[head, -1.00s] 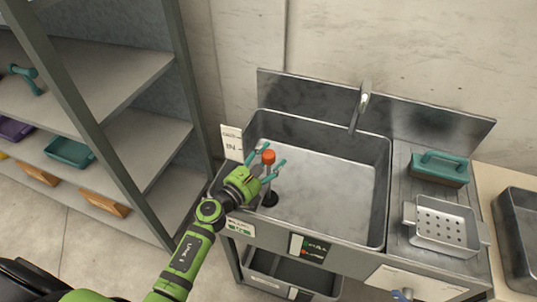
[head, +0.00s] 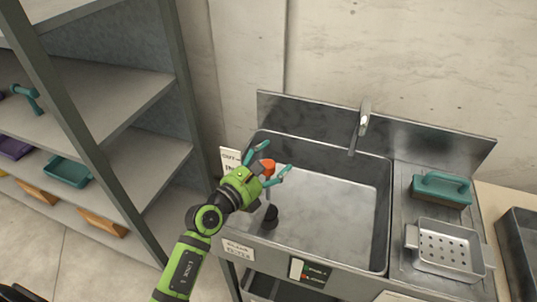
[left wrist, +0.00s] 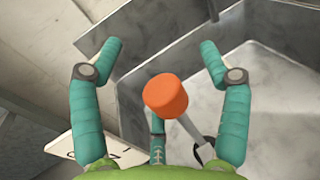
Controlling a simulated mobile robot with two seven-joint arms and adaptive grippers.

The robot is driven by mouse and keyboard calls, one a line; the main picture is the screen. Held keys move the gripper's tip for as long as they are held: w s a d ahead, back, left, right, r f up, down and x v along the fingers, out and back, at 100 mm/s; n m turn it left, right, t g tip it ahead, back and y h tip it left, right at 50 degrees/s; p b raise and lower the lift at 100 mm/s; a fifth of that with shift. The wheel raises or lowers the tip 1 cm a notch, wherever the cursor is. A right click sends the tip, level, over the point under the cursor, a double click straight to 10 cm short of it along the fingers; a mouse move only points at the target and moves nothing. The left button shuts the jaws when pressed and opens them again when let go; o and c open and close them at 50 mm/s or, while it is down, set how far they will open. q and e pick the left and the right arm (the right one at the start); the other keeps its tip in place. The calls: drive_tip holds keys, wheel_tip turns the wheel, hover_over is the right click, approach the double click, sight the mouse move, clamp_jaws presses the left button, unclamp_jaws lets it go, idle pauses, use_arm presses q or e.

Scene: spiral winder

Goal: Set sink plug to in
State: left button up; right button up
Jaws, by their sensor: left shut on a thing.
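The sink plug's orange knob (head: 266,166) tops a thin grey rod at the left side of the steel sink (head: 335,205). The rod's black foot (head: 271,215) shows at the left of the basin; how it sits in the drain is not clear. My left gripper (head: 277,160) reaches over the sink's left rim, its teal fingers around the knob. The left wrist view shows the knob (left wrist: 166,95) between the fingers and the rod slanting down to the right. My left gripper is shut on the plug, though contact is hard to see. My right gripper is out of view.
A white sign (head: 230,160) stands at the sink's left rim. The faucet (head: 363,120) rises behind the basin. A teal-handled block (head: 441,188) and a perforated tray (head: 447,249) rest on the right counter. A grey shelf unit (head: 125,165) stands left of my arm.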

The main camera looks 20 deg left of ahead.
use_arm(q)
drive_tip(key=r, duration=0.3)
drive_tip(key=shift+w+a+t, duration=0.25)
drive_tip(key=shift+a+t, duration=0.1)
drive_tip(key=shift+t, duration=0.05)
drive_tip(key=shift+s+d+f, duration=0.1)
drive_tip(key=shift+f, duration=0.35)
drive_tip(key=shift+s+d+f, duration=0.1)
drive_tip(key=shift+f, duration=0.35)
drive_tip(key=shift+s+a+f, duration=0.15)
drive_tip(key=shift+s+a, duration=0.1)
drive_tip(key=shift+s, duration=0.2)
drive_tip(key=v, duration=0.7)
drive_tip(key=shift+s+d+g, duration=0.2)
drive_tip(key=shift+s+g, duration=0.2)
drive_tip(key=shift+s, duration=0.05)
drive_tip(key=shift+p, duration=0.3)
